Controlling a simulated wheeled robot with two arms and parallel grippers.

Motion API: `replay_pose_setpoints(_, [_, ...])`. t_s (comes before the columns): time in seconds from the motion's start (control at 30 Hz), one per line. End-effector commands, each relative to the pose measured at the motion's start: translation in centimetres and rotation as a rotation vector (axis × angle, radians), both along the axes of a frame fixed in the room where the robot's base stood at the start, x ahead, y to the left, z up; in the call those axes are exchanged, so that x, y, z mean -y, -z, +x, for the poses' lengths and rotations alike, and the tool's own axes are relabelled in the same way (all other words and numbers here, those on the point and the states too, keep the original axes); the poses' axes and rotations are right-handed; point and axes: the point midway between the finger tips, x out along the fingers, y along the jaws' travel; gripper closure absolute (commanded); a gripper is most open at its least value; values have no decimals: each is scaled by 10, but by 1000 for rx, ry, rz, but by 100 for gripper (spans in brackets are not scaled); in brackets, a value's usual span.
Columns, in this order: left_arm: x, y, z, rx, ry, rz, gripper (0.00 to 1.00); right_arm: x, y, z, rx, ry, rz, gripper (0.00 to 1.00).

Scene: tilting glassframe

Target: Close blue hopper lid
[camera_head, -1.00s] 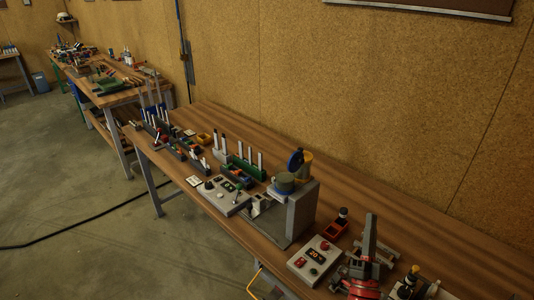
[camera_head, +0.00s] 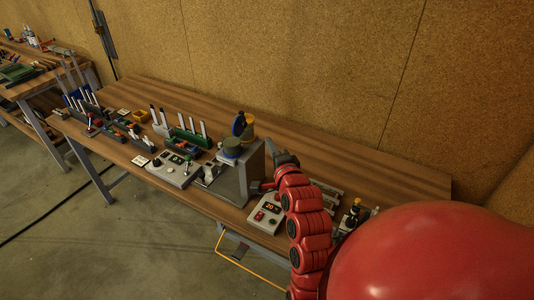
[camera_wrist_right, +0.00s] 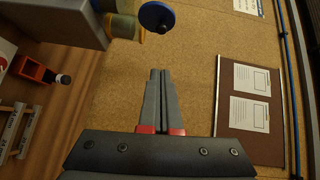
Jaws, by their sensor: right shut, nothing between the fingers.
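The blue hopper lid (camera_head: 239,124) is a round disc standing raised at the hopper, tilted up and apart from the hopper's mouth. It also shows in the right wrist view (camera_wrist_right: 157,16), with a dark knob on it. The hopper (camera_head: 230,151) is a greenish-grey cylinder on a grey machine housing, with a yellow cylinder (camera_head: 248,132) behind. My right gripper (camera_head: 278,157) is to the right of the hopper, not touching the lid. In the right wrist view its fingers (camera_wrist_right: 161,74) are closed together and empty, below the lid. My left gripper is out of view.
The grey housing (camera_head: 250,172) stands just left of my right gripper. A red bin (camera_wrist_right: 36,70) with a dark bottle shows in the wrist view. Racks and parts crowd the bench's left; the back strip is clear.

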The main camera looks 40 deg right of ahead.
Motion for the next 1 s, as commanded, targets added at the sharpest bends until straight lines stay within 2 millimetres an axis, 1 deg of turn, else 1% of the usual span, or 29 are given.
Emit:
replay_pose_setpoints(0.03, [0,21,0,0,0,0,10,2,10,5,3,0,-2,100])
replay_pose_setpoints(0.27, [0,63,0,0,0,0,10,8,10,21,8,0,-5,100])
replay_pose_setpoints(0.53, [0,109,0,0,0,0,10,17,11,45,6,0,-4,100])
replay_pose_setpoints(0.57, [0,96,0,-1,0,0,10,19,3,50,-1,0,-3,100])
replay_pose_setpoints(0.6, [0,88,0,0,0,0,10,21,1,58,-4,0,-3,100])
replay_pose_setpoints(0.7, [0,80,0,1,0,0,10,25,2,72,-3,-1,-2,100])
replay_pose_setpoints(0.8, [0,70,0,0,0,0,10,16,5,87,-7,-2,-1,100])
replay_pose_setpoints(1.0, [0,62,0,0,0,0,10,10,8,102,-3,2,-2,100])
